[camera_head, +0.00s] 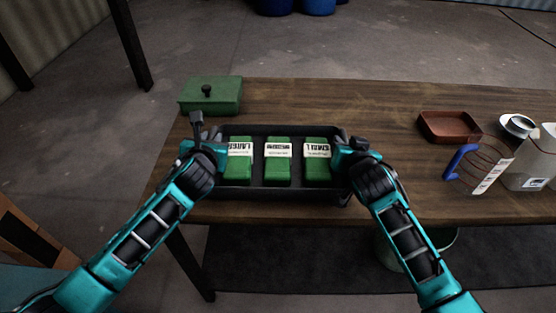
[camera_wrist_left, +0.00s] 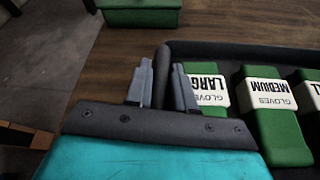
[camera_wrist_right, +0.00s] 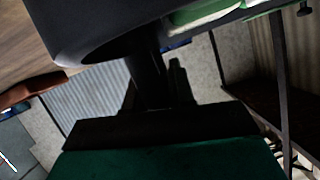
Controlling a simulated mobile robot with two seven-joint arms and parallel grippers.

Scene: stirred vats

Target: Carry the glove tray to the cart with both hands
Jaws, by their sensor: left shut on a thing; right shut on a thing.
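The glove tray (camera_head: 285,193) is a black open tray over the front left of the wooden table, holding green glove packs labelled LARGE (camera_head: 239,160), MEDIUM (camera_head: 278,162) and SMALL (camera_head: 317,161). My left gripper (camera_head: 207,143) is shut on its left end; the left wrist view shows the fingers (camera_wrist_left: 162,88) on either side of the tray's dark end bar. My right gripper (camera_head: 350,147) is shut on its right end; the right wrist view is dark there. I cannot tell whether the tray touches the table. No cart is recognisable in view.
A green lidded box (camera_head: 211,96) stands behind the tray's left end. A reddish-brown tray (camera_head: 448,127), a wire rack with a blue handle (camera_head: 462,160) and a pale jug (camera_head: 532,160) are on the right of the wooden table (camera_head: 330,97). Floor shows beyond the table.

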